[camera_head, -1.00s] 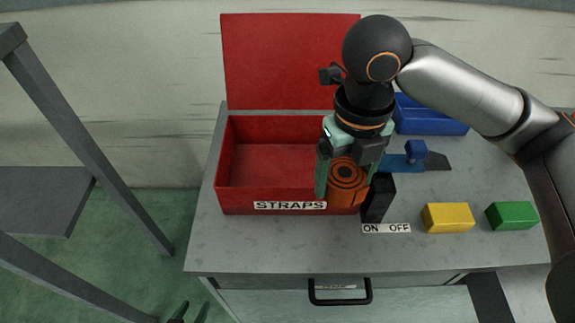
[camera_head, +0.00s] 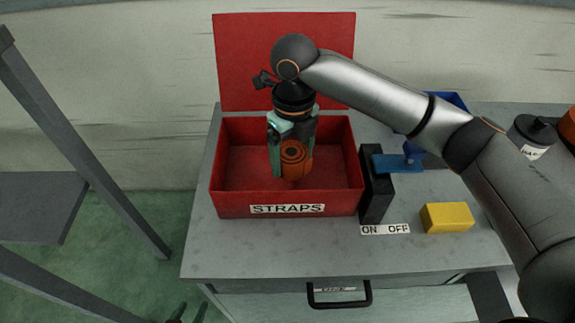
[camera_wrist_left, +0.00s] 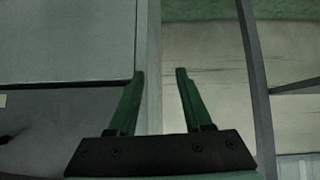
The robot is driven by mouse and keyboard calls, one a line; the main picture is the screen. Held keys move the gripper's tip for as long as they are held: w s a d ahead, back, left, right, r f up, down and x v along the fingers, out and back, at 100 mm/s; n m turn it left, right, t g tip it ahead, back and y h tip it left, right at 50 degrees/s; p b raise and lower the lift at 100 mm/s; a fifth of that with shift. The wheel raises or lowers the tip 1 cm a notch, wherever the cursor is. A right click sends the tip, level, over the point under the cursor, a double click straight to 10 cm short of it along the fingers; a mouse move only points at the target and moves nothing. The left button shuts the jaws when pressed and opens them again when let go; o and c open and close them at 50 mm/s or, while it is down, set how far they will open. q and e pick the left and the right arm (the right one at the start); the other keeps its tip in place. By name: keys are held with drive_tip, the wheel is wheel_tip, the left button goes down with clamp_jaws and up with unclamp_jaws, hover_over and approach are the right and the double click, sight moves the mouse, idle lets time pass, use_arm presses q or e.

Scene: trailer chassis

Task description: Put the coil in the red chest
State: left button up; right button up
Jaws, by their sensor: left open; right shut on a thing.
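The red chest (camera_head: 232,202) stands on the grey bench with its lid up and a STRAPS label on its front. My right gripper (camera_head: 293,165) is shut on the orange coil (camera_head: 296,160). The coil hangs inside the outline of the chest's opening; whether it touches the chest floor I cannot tell. My left gripper (camera_head: 187,316) shows only as fingertips at the bottom edge of the head view. In the left wrist view its two green fingers (camera_wrist_left: 160,78) are apart with nothing between them.
Right of the chest are a black switch box (camera_head: 376,187) with a blue lever (camera_head: 398,163), an ON OFF label (camera_head: 385,230) and a yellow block (camera_head: 446,217). A blue bin (camera_head: 445,101) is partly behind my right arm. A grey frame (camera_head: 85,150) stands left.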

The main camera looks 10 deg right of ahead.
sight(287, 148)
drive_tip(key=shift+w+a+f, duration=0.2)
drive_tip(key=shift+w+f, duration=0.25)
drive_tip(key=shift+f, duration=0.15)
drive_tip(key=shift+w+a+f, duration=0.15)
drive_tip(key=shift+w+f, duration=0.25)
drive_tip(key=shift+f, duration=1.55)
drive_tip(key=shift+f, duration=0.2)
drive_tip(key=o, duration=1.4)
drive_tip(key=shift+s, duration=0.1)
drive_tip(key=shift+c, duration=0.2)
drive_tip(key=shift+r, duration=0.1)
wheel_tip(287, 148, up, 12)
drive_tip(key=shift+r, duration=0.1)
